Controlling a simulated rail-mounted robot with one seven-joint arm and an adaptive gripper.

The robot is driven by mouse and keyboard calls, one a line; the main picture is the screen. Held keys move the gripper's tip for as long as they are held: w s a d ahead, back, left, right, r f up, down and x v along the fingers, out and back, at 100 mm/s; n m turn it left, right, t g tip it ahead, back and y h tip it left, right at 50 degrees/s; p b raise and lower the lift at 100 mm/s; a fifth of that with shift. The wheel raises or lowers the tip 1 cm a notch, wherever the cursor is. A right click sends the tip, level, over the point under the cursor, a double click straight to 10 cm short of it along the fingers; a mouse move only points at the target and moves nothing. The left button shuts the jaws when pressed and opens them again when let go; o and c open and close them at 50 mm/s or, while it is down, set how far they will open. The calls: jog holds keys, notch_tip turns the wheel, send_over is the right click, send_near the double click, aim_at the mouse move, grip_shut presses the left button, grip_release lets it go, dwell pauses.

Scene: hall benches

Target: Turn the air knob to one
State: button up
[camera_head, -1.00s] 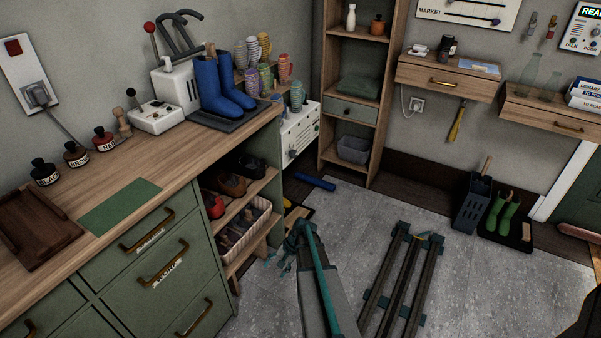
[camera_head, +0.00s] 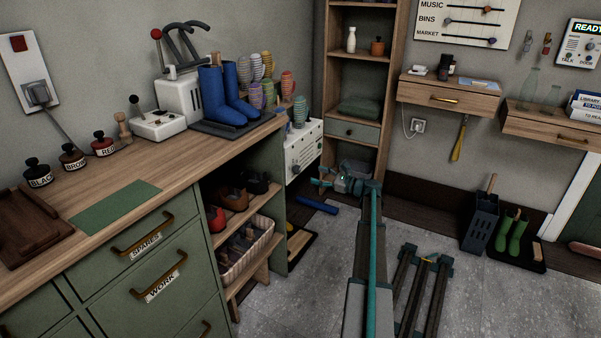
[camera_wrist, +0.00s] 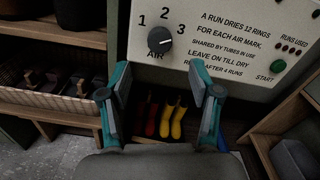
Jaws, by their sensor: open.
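The air knob (camera_wrist: 159,40) is a dark round knob on a pale panel (camera_wrist: 235,65), with the marks 1, 2 and 3 around it and AIR printed below. A white mark on the knob lies at its right side, nearest the 3, but it is small. In the head view the panel (camera_head: 302,152) is on the white box at the bench's far end; the knob is too small there to read. My gripper (camera_wrist: 162,82) is open and empty, its fingers spread below the knob and apart from it. In the head view my gripper (camera_head: 325,180) is just right of and below the panel.
Red and yellow boots (camera_wrist: 165,118) stand below the panel. A shelf with a basket (camera_wrist: 55,108) is to the left. Wooden shelving (camera_wrist: 285,125) stands close on the right.

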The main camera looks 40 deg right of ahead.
aim_at(299, 170)
jog(key=b+x, duration=0.1)
jog(key=x, duration=0.8)
jog(key=shift+w, duration=0.1)
jog(key=c, duration=1.1)
